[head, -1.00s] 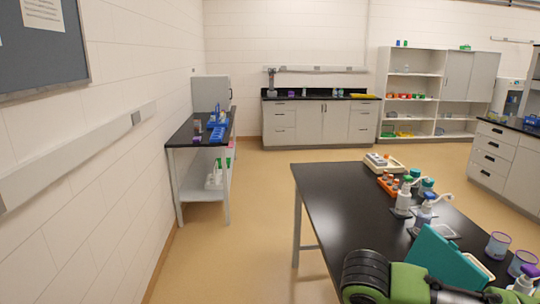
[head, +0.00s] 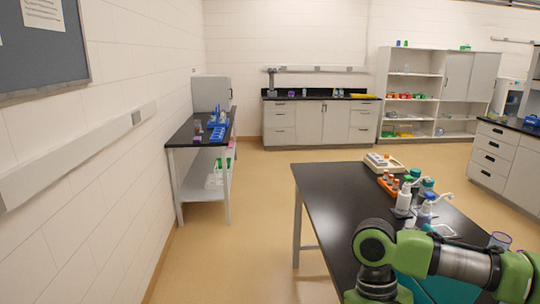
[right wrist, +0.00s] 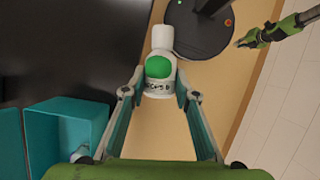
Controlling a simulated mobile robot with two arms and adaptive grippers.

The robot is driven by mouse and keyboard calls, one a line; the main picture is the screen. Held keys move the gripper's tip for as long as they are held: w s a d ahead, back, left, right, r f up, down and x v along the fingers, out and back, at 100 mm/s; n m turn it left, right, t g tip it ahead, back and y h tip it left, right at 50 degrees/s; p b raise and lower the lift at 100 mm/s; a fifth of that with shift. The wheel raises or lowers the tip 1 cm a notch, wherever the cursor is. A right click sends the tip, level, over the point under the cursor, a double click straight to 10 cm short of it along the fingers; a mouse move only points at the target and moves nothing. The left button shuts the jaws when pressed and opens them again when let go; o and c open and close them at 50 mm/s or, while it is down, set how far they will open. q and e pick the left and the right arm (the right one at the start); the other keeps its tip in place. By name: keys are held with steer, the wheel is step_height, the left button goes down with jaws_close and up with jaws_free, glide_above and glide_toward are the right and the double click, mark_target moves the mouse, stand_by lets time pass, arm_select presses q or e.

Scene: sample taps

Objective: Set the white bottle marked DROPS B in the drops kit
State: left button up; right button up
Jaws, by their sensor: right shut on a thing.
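My right gripper (right wrist: 158,92) is shut on a white bottle (right wrist: 158,75) with a green round patch and small dark lettering; the lettering ends in what looks like a B. The bottle is between the two fingers, beyond the table's edge and over the floor in the right wrist view. A teal open box (right wrist: 62,135) is at the lower left there, apart from the bottle. Its teal side also shows in the head view (head: 445,290), partly behind my green arm. No kit label is readable. My left gripper (right wrist: 246,40) is small at the upper right, empty-looking, its opening unclear.
The black table (head: 345,205) is bare on its left. Pump bottles (head: 404,198), an orange rack of vials (head: 388,184) and a pale tray (head: 398,165) stand along its right. A purple-rimmed cup (head: 499,240) is near my arm. A side table (head: 183,135) stands at the left wall.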

steer(key=m, duration=0.1)
steer(key=s+m+y, duration=0.1)
steer(key=m, duration=0.1)
steer(key=shift+a+r, duration=0.1)
steer(key=shift+r, duration=0.3)
steer(key=n, duration=0.1)
steer(key=w+n+h, duration=0.1)
steer(key=shift+f+n, duration=0.4)
steer(key=w+d+n+t, duration=0.4)
steer(key=w+n, duration=0.2)
steer(key=n, duration=0.9)
steer(key=w+d+n+t, duration=0.4)
steer(key=w+n, duration=0.2)
steer(key=n, duration=0.9)
steer(key=shift+f+t, duration=0.4)
steer(key=shift+f, duration=0.05)
steer(key=shift+w, duration=0.1)
steer(key=shift+d, duration=0.1)
